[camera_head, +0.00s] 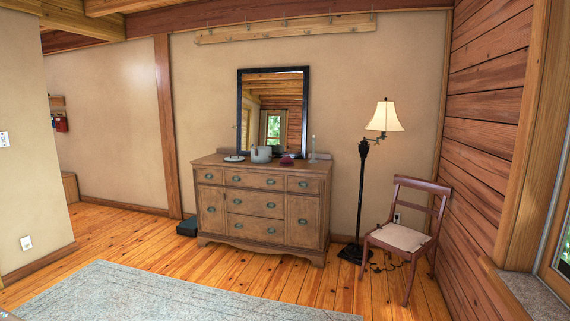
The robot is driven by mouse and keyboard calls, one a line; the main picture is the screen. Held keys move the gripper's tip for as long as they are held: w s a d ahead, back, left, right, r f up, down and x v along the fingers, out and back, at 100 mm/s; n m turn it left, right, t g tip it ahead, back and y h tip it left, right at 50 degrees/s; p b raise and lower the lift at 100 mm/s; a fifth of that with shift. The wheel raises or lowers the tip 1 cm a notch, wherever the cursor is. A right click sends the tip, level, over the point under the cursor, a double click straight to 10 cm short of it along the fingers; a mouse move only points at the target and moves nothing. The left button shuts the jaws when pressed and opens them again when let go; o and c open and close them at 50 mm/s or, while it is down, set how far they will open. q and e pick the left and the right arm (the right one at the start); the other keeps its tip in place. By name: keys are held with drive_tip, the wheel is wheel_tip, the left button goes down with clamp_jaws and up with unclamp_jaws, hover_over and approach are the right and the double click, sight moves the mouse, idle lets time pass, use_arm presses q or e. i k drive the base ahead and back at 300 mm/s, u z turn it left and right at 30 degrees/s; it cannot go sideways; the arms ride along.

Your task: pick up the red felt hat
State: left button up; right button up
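A small dark red thing (287,160), which looks like the red felt hat, lies on top of the wooden dresser (262,226) against the far wall. It is too small to make out its shape clearly. It sits between a grey pot-like container (261,154) and a slim grey candlestick-like item (313,150).
A black-framed mirror (272,108) stands behind the dresser top; a pale dish (234,158) lies at its left. A floor lamp (362,190) and a chair (399,236) stand to the right. A grey rug (170,295) covers the near floor, with open floor before the dresser.

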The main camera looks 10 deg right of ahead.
sight(285, 160)
drive_tip(key=z, duration=0.3)
drive_tip(key=k, duration=0.4)
drive_tip(key=z, duration=0.4)
drive_tip(key=i, duration=2.15)
drive_tip(key=u, duration=0.35)
drive_tip(key=i, duration=2.35)
drive_tip(key=z, duration=0.35)
drive_tip(key=i, duration=1.4)
drive_tip(key=z, duration=0.25)
